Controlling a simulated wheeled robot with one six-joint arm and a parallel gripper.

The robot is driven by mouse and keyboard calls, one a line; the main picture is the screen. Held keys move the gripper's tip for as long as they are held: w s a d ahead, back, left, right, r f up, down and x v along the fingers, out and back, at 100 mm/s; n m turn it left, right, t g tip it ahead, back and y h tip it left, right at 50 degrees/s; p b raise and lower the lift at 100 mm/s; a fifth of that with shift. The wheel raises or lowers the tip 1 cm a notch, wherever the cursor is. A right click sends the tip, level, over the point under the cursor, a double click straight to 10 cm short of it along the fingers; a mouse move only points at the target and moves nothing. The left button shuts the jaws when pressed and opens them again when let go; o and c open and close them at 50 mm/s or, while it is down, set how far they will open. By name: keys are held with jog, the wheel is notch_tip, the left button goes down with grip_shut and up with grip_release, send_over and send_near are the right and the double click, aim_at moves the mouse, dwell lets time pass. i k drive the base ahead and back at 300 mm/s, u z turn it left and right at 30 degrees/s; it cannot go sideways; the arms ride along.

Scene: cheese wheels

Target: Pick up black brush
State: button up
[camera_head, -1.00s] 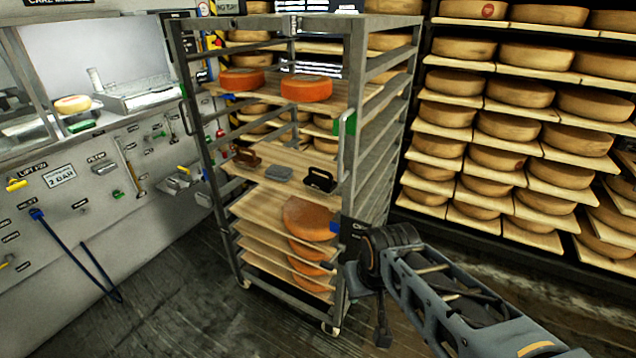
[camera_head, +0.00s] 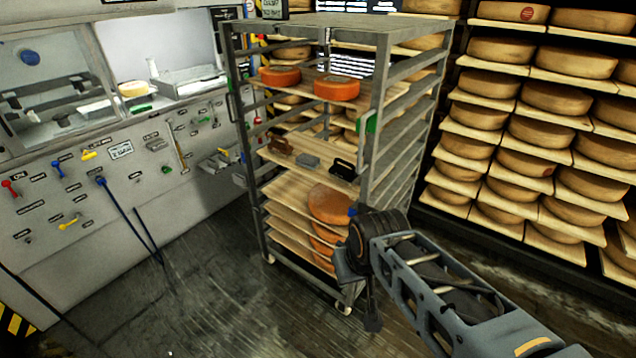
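The black brush (camera_head: 344,169) lies on a wooden shelf at mid-height in the metal rack, near the shelf's right front. A grey block (camera_head: 307,161) and a brown brush (camera_head: 280,145) lie to its left on the same shelf. My gripper (camera_head: 362,290) is at the end of my arm, low in front of the rack's right front post in the picture. It appears below the black brush and apart from it. Its fingers are dark and small, so their opening cannot be made out. Nothing is seen held in it.
The metal rack (camera_head: 375,100) stands on wheels, with orange cheese wheels (camera_head: 337,89) above and below the brush shelf. A control wall (camera_head: 90,215) is at left. Shelves of cheese wheels (camera_head: 500,85) fill the right. Dark floor (camera_head: 215,290) is open at the front left.

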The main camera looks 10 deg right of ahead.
aim_at(343, 172)
jog(key=u, duration=0.8)
jog(key=k, duration=1.1)
jog(key=u, duration=0.85)
jog(key=i, duration=1.4)
jog(key=z, duration=0.35)
jog(key=i, duration=1.95)
jog(key=z, duration=1.15)
jog(key=i, duration=0.95)
jog(key=z, duration=1.75)
jog(key=i, duration=0.6)
jog(key=z, duration=0.4)
